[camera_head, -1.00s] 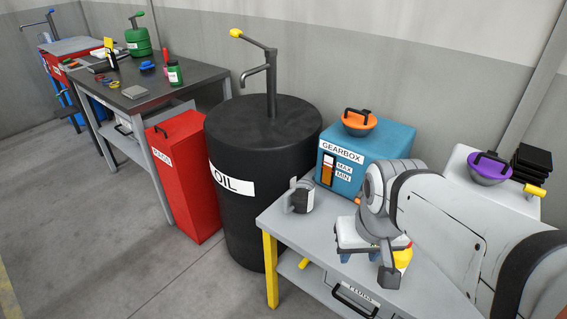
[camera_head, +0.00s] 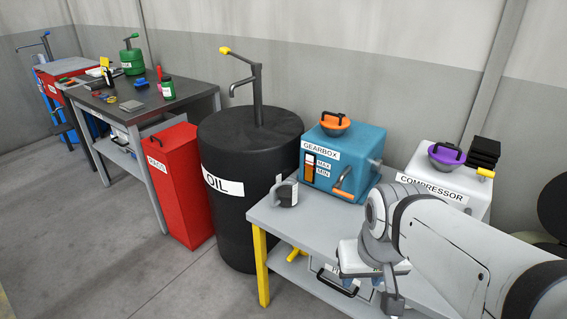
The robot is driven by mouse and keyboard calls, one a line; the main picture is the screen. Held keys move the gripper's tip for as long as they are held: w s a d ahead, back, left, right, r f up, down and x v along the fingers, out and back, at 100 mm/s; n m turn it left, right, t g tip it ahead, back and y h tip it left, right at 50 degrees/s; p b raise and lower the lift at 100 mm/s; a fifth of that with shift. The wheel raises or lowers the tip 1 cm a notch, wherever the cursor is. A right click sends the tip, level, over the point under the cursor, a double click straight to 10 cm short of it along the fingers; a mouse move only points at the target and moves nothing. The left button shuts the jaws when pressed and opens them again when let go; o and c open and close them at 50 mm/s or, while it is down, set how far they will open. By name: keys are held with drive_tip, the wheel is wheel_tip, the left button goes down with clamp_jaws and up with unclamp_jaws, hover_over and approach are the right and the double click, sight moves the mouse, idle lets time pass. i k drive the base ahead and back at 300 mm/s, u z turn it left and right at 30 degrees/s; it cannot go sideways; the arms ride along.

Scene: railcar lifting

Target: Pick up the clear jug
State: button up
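The clear jug (camera_head: 287,193) is a small greyish vessel with a dark patch on its side. My gripper (camera_head: 393,303) is at the end of my arm, to the right of the jug and lower in the picture, pointing down near the bench's front. It is clearly apart from the jug. One dark finger shows; the other cannot be made out, so its opening cannot be told.
A blue gearbox (camera_head: 365,150) with an orange-lidded filler stands behind and right of the jug. A white compressor (camera_head: 412,170) is further right. The black oil drum (camera_head: 240,225) with a pump is left. Bare bench top lies between jug and arm.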

sight(286, 187)
drive_tip(key=z, duration=0.05)
drive_tip(key=i, duration=0.9)
drive_tip(key=u, duration=0.1)
